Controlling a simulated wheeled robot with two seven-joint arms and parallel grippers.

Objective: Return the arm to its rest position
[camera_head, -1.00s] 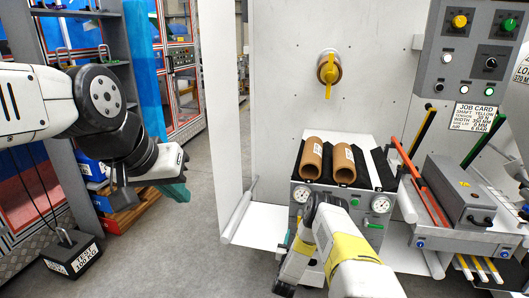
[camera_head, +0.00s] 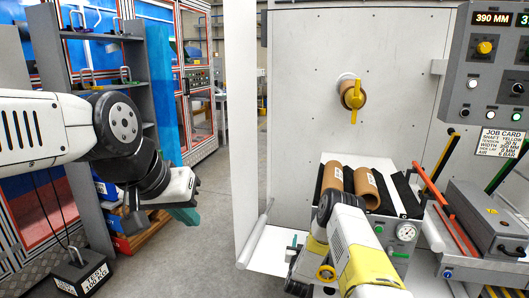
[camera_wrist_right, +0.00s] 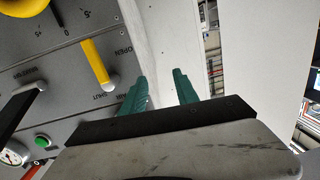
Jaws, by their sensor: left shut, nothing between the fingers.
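My left arm comes in from the left in the head view. Its gripper (camera_head: 187,214) has teal fingertips close together, with nothing held, and hangs in free air over the floor. My right arm (camera_head: 352,245), white and yellow, rises from the bottom in front of the machine. Its gripper is mostly hidden behind the wrist in the head view. In the right wrist view, the right gripper (camera_wrist_right: 160,82) has two teal fingers apart with nothing between them. A yellow lever (camera_wrist_right: 96,62) on a grey panel lies left of the fingers, apart from them.
Two brown cores (camera_head: 367,188) lie on a black-topped unit close to my right arm. A test weight (camera_head: 82,278) stands at lower left. Grey floor (camera_head: 215,240) is open between my arms.

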